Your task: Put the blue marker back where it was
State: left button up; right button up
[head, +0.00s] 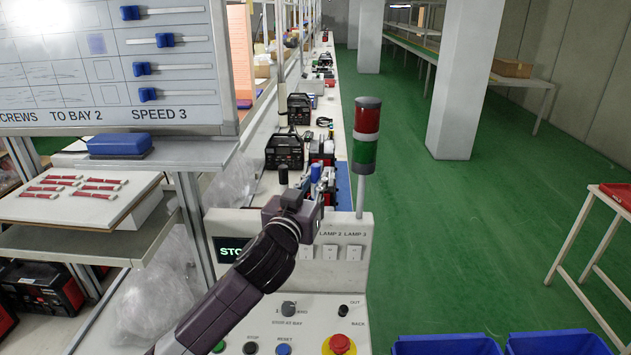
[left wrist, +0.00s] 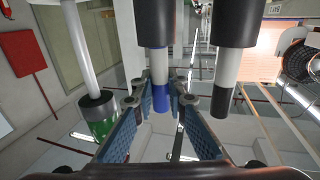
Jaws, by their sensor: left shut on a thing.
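The blue marker has a white body and a blue end. In the head view its blue end (head: 315,172) stands up between the fingers of my left gripper (head: 319,187), above the back edge of the control console. The left wrist view, which is upside down, shows the blue marker (left wrist: 159,68) with its white body meeting a black sleeve. The fingers of my left gripper (left wrist: 165,104) are shut on the blue end. How deep the marker sits in the sleeve is hidden. My right gripper is in neither view.
A black-ended marker (head: 283,175) stands just left, in its own black sleeve. A red and green signal lamp (head: 366,135) rises close on the right. The console (head: 350,275) has switches and a red stop button (head: 340,344). A whiteboard (head: 120,70) is at left.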

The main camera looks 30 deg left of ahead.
pick_arm(q)
jog(key=shift+s+f, duration=0.1)
jog(key=shift+f, duration=0.15)
jog(key=o, duration=0.8)
jog(key=shift+c, duration=0.2)
jog(key=shift+o, duration=0.4)
jog(key=shift+r, duration=0.2)
jog(key=shift+s+d+f, duration=0.1)
jog(key=shift+s+f, duration=0.05)
jog(key=p+v, duration=0.5)
jog(key=v, duration=0.6)
jog(key=shift+s, duration=0.3)
